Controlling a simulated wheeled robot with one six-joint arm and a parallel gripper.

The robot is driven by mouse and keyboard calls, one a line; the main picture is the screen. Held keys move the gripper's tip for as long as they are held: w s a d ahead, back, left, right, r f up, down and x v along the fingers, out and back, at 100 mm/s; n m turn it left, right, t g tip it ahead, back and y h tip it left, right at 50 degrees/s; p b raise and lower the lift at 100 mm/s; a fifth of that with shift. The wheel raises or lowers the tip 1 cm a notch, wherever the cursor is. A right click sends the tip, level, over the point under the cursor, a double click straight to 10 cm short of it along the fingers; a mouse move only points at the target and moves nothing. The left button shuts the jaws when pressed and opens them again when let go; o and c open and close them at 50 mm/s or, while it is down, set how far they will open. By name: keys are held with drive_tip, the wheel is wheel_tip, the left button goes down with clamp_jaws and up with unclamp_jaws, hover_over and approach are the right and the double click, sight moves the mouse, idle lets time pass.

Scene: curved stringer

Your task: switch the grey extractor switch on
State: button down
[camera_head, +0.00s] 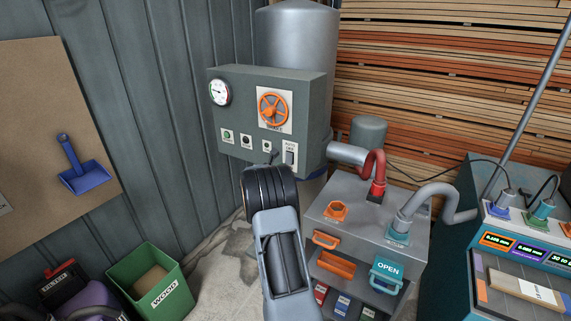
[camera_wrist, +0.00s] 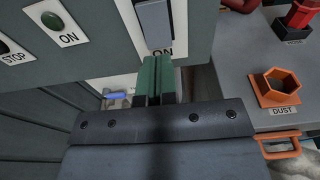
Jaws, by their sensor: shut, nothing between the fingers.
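The grey switch (camera_head: 291,157) is on a pale plate at the lower right of the green-grey control box (camera_head: 240,105). In the wrist view the switch (camera_wrist: 156,24) is a tall grey piece at the top centre, with "ON" printed below it. My gripper (camera_wrist: 156,64) is shut and empty, its green fingers just below the switch and partly over the "ON" print. I cannot tell whether they touch the plate. In the head view my gripper (camera_head: 273,157) is beside the box's lower edge, left of the switch, with its wrist hiding the space below.
A green ON button (camera_wrist: 52,20) and a STOP button (camera_wrist: 4,47) are left of the switch. An orange handwheel (camera_head: 272,109) and a gauge (camera_head: 220,92) are higher on the box. A grey cabinet (camera_head: 345,205) with an orange DUST socket (camera_wrist: 281,87) stands to the right.

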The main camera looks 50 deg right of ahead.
drive_tip(key=shift+p+x, duration=0.4)
drive_tip(key=shift+x, duration=1.15)
drive_tip(key=h+b, duration=0.1)
drive_tip(key=b, duration=0.3)
drive_tip(key=h+b, duration=0.1)
drive_tip(key=b, duration=0.4)
drive_tip(key=shift+d+r+t, duration=0.1)
drive_tip(key=shift+d+t, duration=0.2)
drive_tip(key=shift+d, duration=0.1)
drive_tip(key=b, duration=0.4)
approach(289, 162)
drive_tip(key=f+v, duration=0.1)
drive_tip(key=v, duration=0.5)
drive_tip(key=shift+w, duration=0.2)
